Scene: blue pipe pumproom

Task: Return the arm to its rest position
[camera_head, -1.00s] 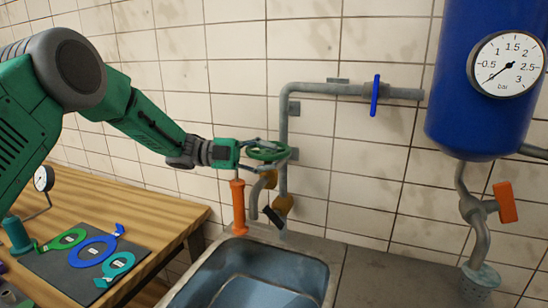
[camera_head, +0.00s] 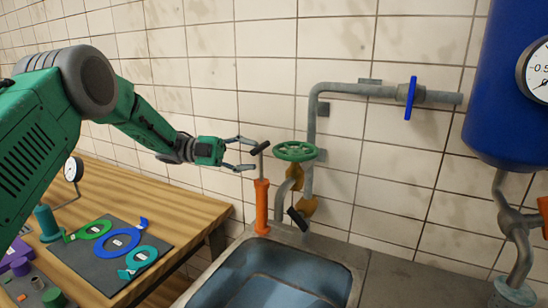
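My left arm comes in from the left, and my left gripper (camera_head: 252,154) is open with its fingers spread. It is above the sink's left back corner, close to the dark T-handle (camera_head: 261,148) on top of an orange cylinder (camera_head: 262,207). I cannot tell whether the fingers touch that handle. The green handwheel (camera_head: 295,151) on the grey pipe is to the right of the fingertips, apart from them. Nothing is held in the gripper. My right gripper is not in view.
A wooden table (camera_head: 190,207) at left carries a dark mat with coloured rings and a gauge (camera_head: 73,169). A sink (camera_head: 352,283) lies in front. A grey pipe (camera_head: 345,88) with a blue valve handle (camera_head: 410,98) runs along the tiled wall. A blue tank (camera_head: 497,125) stands at right.

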